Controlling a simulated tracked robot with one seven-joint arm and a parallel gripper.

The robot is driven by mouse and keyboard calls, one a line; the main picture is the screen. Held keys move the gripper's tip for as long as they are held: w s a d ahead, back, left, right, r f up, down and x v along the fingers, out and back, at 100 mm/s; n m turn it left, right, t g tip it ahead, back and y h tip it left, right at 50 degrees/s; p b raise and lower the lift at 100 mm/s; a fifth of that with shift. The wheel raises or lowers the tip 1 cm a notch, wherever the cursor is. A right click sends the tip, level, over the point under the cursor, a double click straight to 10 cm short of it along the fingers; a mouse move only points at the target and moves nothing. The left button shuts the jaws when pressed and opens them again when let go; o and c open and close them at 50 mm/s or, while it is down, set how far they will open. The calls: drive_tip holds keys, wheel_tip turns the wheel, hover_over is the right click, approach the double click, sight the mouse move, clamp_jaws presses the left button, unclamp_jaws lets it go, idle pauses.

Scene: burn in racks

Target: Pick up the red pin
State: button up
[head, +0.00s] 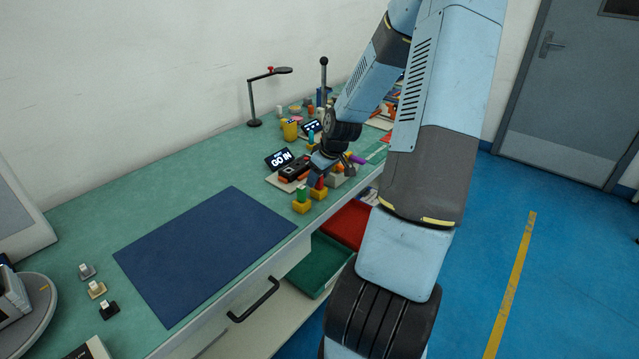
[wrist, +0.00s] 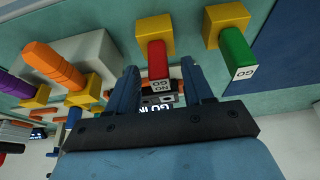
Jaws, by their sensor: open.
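The red pin (wrist: 157,62) stands in a yellow block (wrist: 155,28), its end marked "NO GO". In the wrist view, it shows between the two fingers of my gripper (wrist: 160,75), which is open; I see no finger closed on it. In the head view, the red pin (head: 320,183) is small near the bench's front edge, with my gripper (head: 318,168) just above it. The exact gap between fingers and pin is hard to tell.
A green pin (wrist: 237,48) marked "GO" stands beside it in its own yellow block (wrist: 226,18). Orange (wrist: 52,64) and purple (wrist: 14,86) pieces are on the other side. A display reading "GO IN" (head: 281,158) stands behind. A blue mat (head: 205,252) is clear.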

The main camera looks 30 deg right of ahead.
drive_tip(key=shift+c, duration=0.5)
clamp_jaws()
drive_tip(key=shift+r, duration=0.15)
drive_tip(key=shift+r, duration=0.25)
wheel_tip(320, 180, up, 2)
drive_tip(key=shift+r, duration=0.2)
drive_tip(key=s+d+r, duration=0.3)
drive_tip(key=s+r, duration=0.6)
drive_tip(key=s, duration=0.4)
drive_tip(key=shift+s+r, duration=0.2)
drive_tip(key=shift+r, duration=0.15)
idle(0.3)
drive_tip(key=shift+s+r, duration=0.1)
